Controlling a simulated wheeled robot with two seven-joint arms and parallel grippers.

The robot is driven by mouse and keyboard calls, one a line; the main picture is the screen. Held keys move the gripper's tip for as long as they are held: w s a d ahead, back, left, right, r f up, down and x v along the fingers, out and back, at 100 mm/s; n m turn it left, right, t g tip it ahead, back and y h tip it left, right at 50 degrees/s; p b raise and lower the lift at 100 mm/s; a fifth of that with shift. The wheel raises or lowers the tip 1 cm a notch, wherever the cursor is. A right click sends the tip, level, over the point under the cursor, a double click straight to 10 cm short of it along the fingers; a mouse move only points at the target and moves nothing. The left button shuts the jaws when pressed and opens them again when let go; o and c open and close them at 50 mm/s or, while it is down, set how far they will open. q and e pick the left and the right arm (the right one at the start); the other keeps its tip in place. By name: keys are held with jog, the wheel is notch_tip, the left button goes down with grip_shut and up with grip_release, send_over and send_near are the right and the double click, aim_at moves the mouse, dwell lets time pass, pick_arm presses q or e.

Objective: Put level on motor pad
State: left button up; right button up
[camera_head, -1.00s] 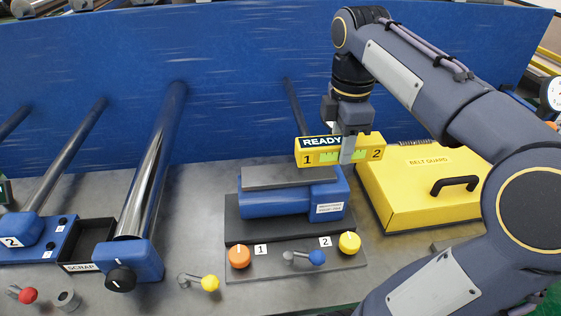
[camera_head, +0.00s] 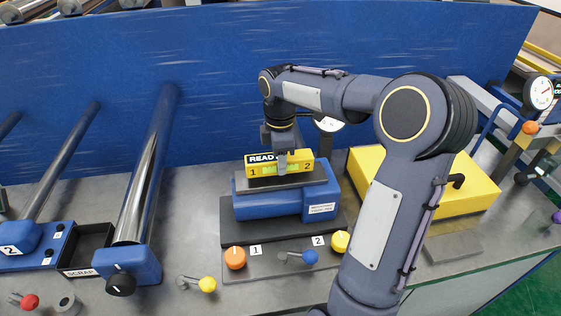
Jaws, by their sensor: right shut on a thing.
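The yellow level (camera_head: 262,170) shows a dark READY label, a green strip and the numbers 1 and 2. It sits at the grey pad (camera_head: 313,182) on top of the blue motor (camera_head: 270,206); it looks to rest on the pad or just above it, I cannot tell which. My right gripper (camera_head: 282,165) reaches down from above and is shut on the level near its middle. The rear finger is hidden behind the level. My left gripper is not in view.
An orange knob (camera_head: 235,258), a yellow knob (camera_head: 340,242) and a blue-tipped lever (camera_head: 310,257) stand before the motor. The yellow belt guard (camera_head: 470,200) is at right, partly behind my arm. A scrap bin (camera_head: 84,250) and rollers stand at left.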

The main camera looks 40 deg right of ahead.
jog(key=shift+f, duration=0.85)
jog(key=shift+f, duration=0.2)
jog(key=o, duration=1.2)
jog(key=shift+o, duration=0.2)
jog(key=shift+r, duration=0.15)
